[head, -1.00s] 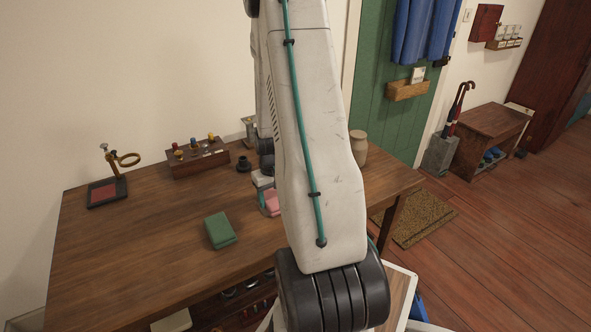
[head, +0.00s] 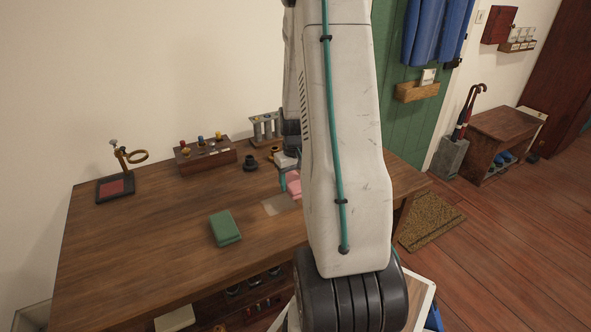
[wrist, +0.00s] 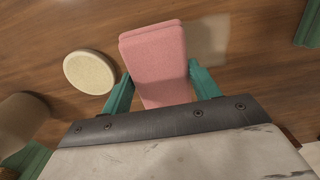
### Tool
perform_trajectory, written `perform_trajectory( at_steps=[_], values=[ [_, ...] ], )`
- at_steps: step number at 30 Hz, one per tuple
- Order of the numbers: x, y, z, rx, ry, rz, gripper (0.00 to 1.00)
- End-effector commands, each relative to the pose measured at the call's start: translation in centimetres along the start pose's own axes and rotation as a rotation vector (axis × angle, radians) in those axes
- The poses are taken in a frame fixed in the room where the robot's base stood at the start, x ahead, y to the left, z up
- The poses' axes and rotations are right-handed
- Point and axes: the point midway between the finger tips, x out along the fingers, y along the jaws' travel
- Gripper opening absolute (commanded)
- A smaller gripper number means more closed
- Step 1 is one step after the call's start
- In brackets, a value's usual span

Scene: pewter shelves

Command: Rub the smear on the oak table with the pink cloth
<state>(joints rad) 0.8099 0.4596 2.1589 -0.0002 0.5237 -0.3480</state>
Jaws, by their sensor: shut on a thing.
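The pink cloth (head: 294,187) is folded into a thick pad. My gripper (head: 288,179) is shut on it over the oak table (head: 150,245), partly hidden behind my arm. In the wrist view the pink cloth (wrist: 155,58) sits between the two teal fingers (wrist: 155,88). The smear (head: 276,205) is a pale patch on the table, just left of and nearer than the cloth. In the wrist view the smear (wrist: 208,40) lies right of the cloth, partly covered by it. Whether the cloth touches the wood I cannot tell.
A green folded cloth (head: 225,228) lies left of the smear. Along the back stand a ring stand (head: 122,178), a wooden block with coloured knobs (head: 205,154) and a rack of grey tubes (head: 265,128). A cream disc (wrist: 90,72) is left of the cloth in the wrist view.

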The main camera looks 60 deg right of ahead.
Motion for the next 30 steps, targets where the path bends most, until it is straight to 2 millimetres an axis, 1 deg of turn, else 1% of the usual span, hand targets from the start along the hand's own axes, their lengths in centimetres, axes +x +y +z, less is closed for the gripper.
perform_trajectory(
  at_steps=[1, 6, 12, 17, 30],
  values=[
    [-0.6, -0.1, -0.1, -0.002, 0.003, 0.001, 0.4],
    [-2.1, -0.5, -0.1, -0.008, 0.003, 0.001, 0.4],
    [-3.6, -0.9, -0.1, -0.013, 0.002, 0.001, 0.4],
    [-4.0, -1.0, -0.1, -0.015, 0.0, 0.0, 0.4],
    [-4.0, -1.0, -0.1, -0.015, 0.0, 0.0, 0.4]
  ],
)
